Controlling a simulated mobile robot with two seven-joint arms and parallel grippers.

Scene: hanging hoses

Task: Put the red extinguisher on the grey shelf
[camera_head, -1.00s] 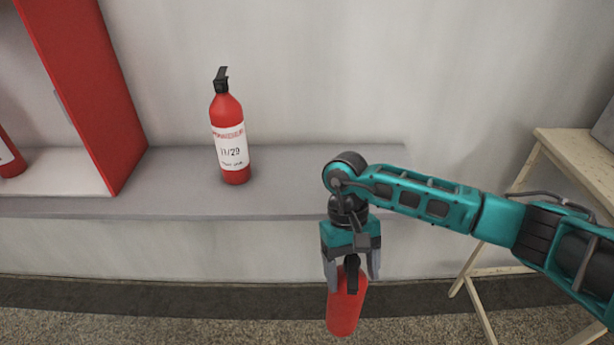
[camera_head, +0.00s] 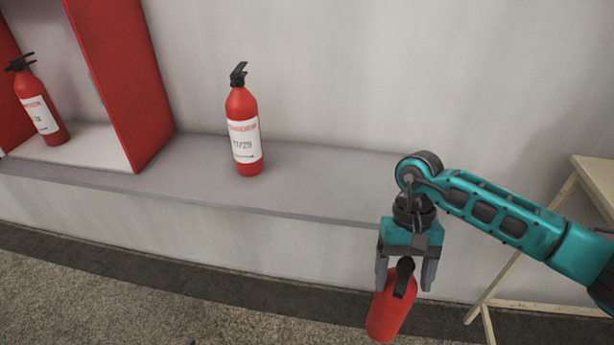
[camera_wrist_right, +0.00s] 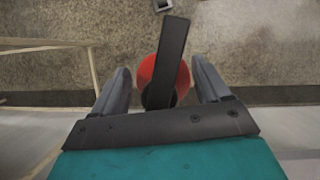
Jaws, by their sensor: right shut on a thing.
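My right gripper (camera_head: 407,272) is shut on a red extinguisher (camera_head: 388,312) by its black top, and the body hangs below the fingers, slightly tilted. It hangs in front of the grey shelf (camera_head: 310,190), lower than the shelf's top. In the right wrist view the held extinguisher (camera_wrist_right: 153,72) shows from above between the fingers, with its black lever across it. A second red extinguisher (camera_head: 243,130) with a white label stands upright on the shelf. A third red extinguisher (camera_head: 40,105) stands in the red cabinet at the left. My left gripper is not in view.
The red open-fronted cabinet (camera_head: 120,85) sits at the shelf's left end. The shelf top right of the standing extinguisher is bare. A light wooden stand (camera_head: 545,265) is at the right, near my right arm. Carpet (camera_head: 150,305) lies below.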

